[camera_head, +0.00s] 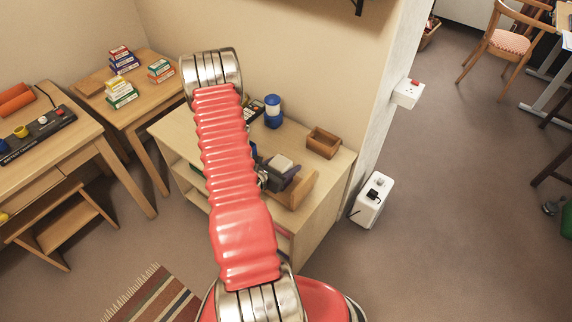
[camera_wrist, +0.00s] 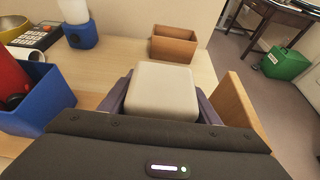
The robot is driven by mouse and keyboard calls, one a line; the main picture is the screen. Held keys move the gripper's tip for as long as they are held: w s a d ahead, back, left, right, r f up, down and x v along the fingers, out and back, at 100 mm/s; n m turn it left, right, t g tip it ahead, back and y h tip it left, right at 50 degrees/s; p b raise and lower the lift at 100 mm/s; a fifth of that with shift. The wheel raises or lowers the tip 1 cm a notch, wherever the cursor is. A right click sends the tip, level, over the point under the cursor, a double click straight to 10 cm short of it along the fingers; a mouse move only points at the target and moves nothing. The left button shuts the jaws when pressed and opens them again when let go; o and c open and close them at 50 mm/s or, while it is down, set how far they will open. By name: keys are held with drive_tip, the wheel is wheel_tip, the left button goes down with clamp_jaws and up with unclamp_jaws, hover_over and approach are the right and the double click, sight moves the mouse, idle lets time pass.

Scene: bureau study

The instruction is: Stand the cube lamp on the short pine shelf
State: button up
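A pale, rounded cube (camera_wrist: 162,90), which looks like the cube lamp, sits between the two dark fingers of my gripper (camera_wrist: 160,104). The fingers flank it closely on both sides, and my gripper appears shut on it. In the head view the cube (camera_head: 281,163) shows at my gripper (camera_head: 280,174), over the right part of a low pine unit (camera_head: 335,172) with open compartments. I cannot tell whether the cube touches the top. No separate shelf clearly labelled as the short pine one shows; my red arm hides the unit's middle.
On the unit top are a brown wooden box (camera_head: 323,142), a blue-and-white cylinder (camera_head: 272,110) and, in the wrist view, a blue bin (camera_wrist: 38,98). An upright wooden board (camera_wrist: 238,106) stands right beside my gripper. A white box (camera_head: 371,200) is on the floor to the right.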

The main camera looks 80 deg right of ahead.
sight(280, 172)
drive_tip(key=o, duration=0.4)
drive_tip(key=shift+c, duration=0.2)
drive_tip(key=shift+r, duration=0.15)
drive_tip(key=v, duration=1.2)
drive_tip(key=shift+r, duration=0.1)
idle(0.4)
